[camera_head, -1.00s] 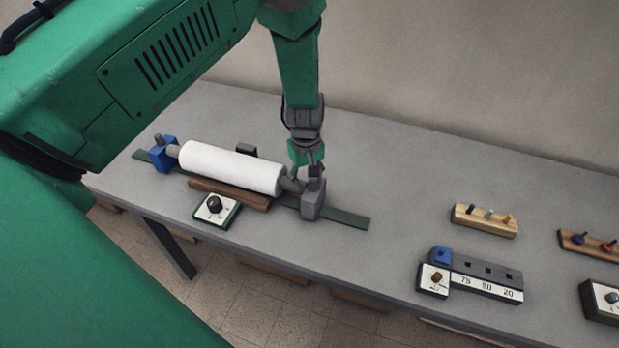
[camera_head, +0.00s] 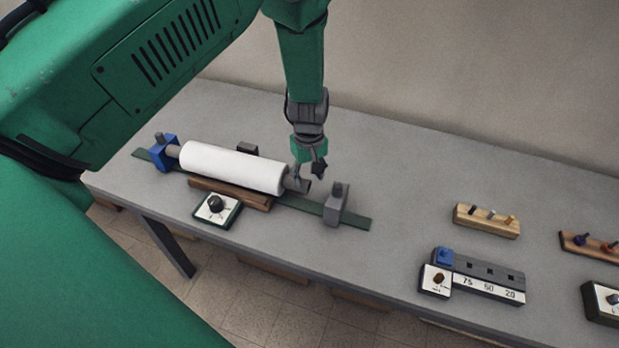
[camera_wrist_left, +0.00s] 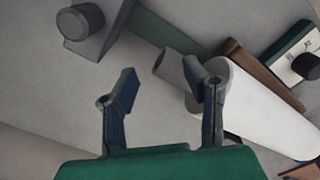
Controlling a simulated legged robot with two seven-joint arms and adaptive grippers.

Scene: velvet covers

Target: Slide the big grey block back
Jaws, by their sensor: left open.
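The big grey block (camera_head: 335,207) stands upright on the green rail (camera_head: 357,221), near the rail's right end, with a round knob on top. It also shows at the upper left of the left wrist view (camera_wrist_left: 95,35). A gap separates it from the grey shaft end of the white roller (camera_head: 230,166). My left gripper (camera_head: 309,180) is open and empty, above the shaft end and left of the block, apart from the block. In the left wrist view one fingertip overlaps the roller's shaft end. My right gripper is not in view.
A blue block (camera_head: 163,155) holds the roller's left end. A wooden bar (camera_head: 228,194) and a small dial box (camera_head: 216,209) lie in front of the roller. A numbered strip (camera_head: 488,279) and peg racks (camera_head: 486,219) stand at the right.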

